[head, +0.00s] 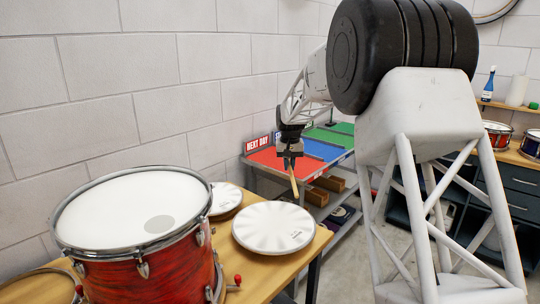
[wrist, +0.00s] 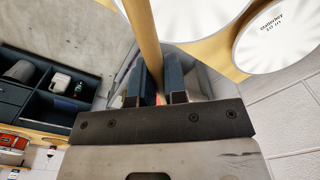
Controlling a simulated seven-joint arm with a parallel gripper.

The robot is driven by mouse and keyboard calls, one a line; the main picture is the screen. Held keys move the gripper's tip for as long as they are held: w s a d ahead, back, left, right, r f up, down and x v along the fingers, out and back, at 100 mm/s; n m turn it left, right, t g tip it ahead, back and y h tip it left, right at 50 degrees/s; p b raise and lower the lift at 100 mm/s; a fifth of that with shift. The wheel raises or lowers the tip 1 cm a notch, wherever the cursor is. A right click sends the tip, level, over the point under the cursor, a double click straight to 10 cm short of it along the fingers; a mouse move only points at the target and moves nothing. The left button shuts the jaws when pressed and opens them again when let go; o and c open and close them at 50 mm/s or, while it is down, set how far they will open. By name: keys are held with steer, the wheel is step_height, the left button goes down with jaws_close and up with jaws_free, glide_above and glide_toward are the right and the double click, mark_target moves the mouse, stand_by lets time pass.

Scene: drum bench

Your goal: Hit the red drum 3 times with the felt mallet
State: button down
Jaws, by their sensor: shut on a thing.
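The red drum (head: 140,275) stands on the wooden bench at the lower left of the head view. It has a red shell, a metal rim and a white skin with a grey round patch. My gripper (head: 290,161) is well to the right of the drum and apart from it. It is shut on a wooden stick, which looks like the mallet's handle (head: 294,182) and slants downward. The handle also shows in the wrist view (wrist: 143,35), between the fingers (wrist: 157,80). I cannot make out the felt head in either view.
Two white round pads (head: 273,228) lie on the bench (head: 250,287) right of the drum. Behind my gripper is a shelf table with red, blue and green panels (head: 322,148). More drums (head: 498,134) stand at the far right. A block wall (head: 130,110) runs behind the bench.

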steer(key=s+d+f, duration=0.2)
steer(key=s+d, duration=0.2)
steer(key=d, duration=0.2)
steer(key=s+a+r+n, duration=0.1)
steer(key=s+a+r, duration=0.3)
steer(key=a, duration=0.5)
steer(key=s+a+r+n+g, duration=0.1)
steer(key=s+a+r+n, duration=0.2)
steer(key=a, duration=0.6)
steer(key=s+a+r, duration=0.4)
steer(key=s+a, duration=0.2)
steer(key=a, duration=0.3)
steer(key=s+a+r+n, duration=0.1)
steer(key=s+a+r, duration=0.3)
steer(key=s+a, duration=0.2)
steer(key=s+a+r+n+h, duration=0.1)
steer(key=s+a+r, duration=0.3)
steer(key=s+a, duration=0.3)
steer(key=s+a+r+n+g, duration=0.1)
steer(key=s+a+r+n, duration=0.1)
steer(key=s+a, duration=0.4)
steer(key=s+r, duration=0.1)
steer(key=s, duration=0.3)
steer(key=shift+s+a+r+h, duration=0.3)
steer(key=shift+s+a+r, duration=0.05)
steer(key=shift+r, duration=0.05)
steer(key=shift+f, duration=0.2)
